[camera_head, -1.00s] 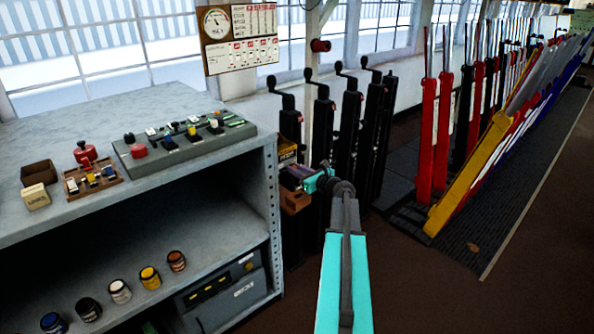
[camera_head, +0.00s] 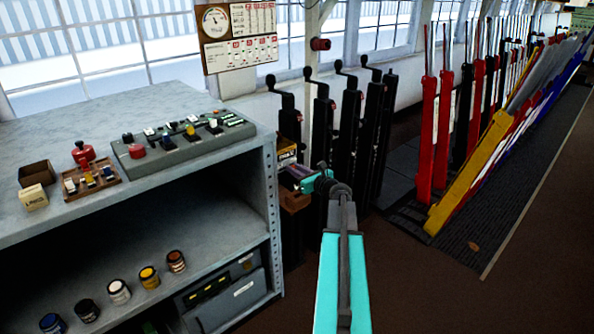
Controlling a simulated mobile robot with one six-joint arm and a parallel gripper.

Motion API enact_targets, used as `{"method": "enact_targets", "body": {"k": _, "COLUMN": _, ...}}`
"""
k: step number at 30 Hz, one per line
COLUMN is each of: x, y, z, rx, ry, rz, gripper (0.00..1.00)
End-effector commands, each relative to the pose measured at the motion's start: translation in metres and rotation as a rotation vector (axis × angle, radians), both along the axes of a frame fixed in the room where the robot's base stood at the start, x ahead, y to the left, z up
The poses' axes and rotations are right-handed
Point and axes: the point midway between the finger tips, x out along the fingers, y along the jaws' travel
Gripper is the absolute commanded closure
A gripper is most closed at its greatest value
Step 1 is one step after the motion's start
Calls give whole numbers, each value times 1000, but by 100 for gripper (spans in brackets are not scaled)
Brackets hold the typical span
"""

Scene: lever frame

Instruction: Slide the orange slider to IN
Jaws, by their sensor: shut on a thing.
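My gripper (camera_head: 303,180), with teal parts, reaches to the front of the nearest black crank post (camera_head: 291,125), just right of the grey bench. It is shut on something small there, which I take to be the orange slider. The fingers and wrist hide most of it, and its position along its track cannot be made out. An orange-brown block (camera_head: 294,203) shows just below the fingers. A pale label (camera_head: 286,157) shows on the post just above them. No IN marking is readable.
The grey bench (camera_head: 150,105) on the left carries a switch box (camera_head: 182,143), a red-knobbed piece (camera_head: 83,153) and small boxes. Several jars stand on its lower shelf. More black crank posts stand right behind my gripper.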

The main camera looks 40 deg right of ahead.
Motion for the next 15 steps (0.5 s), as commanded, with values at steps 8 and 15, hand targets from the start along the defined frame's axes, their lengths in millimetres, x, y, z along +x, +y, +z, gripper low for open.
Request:
{"method": "enact_targets", "body": {"k": 8, "x": 15, "y": 40, "z": 0, "rx": -1, "ry": -1, "rz": 79, "gripper": 97}}
{"method": "enact_targets", "body": {"k": 15, "x": 15, "y": 41, "z": -2, "rx": -3, "ry": 3, "rz": 80, "gripper": 97}}
